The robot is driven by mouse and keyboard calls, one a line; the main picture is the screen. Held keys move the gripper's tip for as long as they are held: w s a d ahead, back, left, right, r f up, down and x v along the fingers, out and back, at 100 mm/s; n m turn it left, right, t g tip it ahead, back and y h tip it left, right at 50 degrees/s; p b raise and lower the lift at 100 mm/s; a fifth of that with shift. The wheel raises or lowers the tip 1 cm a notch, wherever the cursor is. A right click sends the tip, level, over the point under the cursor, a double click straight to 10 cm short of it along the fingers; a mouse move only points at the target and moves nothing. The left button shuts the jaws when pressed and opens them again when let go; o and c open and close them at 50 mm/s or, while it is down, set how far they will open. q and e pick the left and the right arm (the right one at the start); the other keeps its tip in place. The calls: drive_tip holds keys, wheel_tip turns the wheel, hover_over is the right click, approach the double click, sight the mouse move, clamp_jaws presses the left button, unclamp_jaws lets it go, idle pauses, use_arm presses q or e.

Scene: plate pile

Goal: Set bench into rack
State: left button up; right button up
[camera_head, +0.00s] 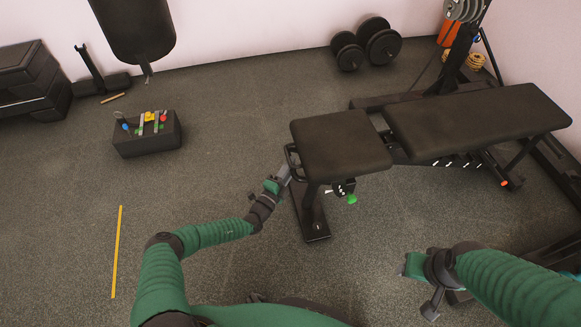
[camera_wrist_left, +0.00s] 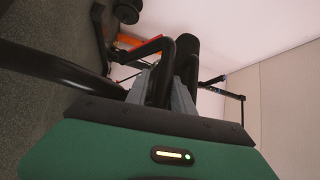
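The black bench has a short seat pad (camera_head: 340,146) at its left end and a long back pad (camera_head: 480,120) reaching right between the rack's frame parts. The rack has a dark upright (camera_head: 459,52) behind the bench. My left gripper (camera_head: 284,174) is at the bench handle (camera_head: 291,157) on the seat's left end. In the left wrist view, the grey fingers (camera_wrist_left: 162,90) sit on either side of a black handle bar (camera_wrist_left: 161,65) and appear closed on it. My right gripper (camera_head: 414,268) is low at right, apart from the bench; its fingertips are unclear.
Dumbbells (camera_head: 367,45) lie by the back wall. A punching bag (camera_head: 135,28) hangs at upper left. A black box with small items (camera_head: 148,138) and a stack of black boxes (camera_head: 32,82) stand at left. A yellow floor strip (camera_head: 117,250) lies front left. The left floor is mostly clear.

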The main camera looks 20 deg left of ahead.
use_arm(q)
drive_tip(key=shift+a, duration=0.2)
drive_tip(key=p+v, duration=0.5)
drive_tip(key=v, duration=1.1)
drive_tip(key=shift+s+f+p, duration=0.15)
drive_tip(key=shift+s+p, duration=0.2)
drive_tip(key=shift+p, duration=0.05)
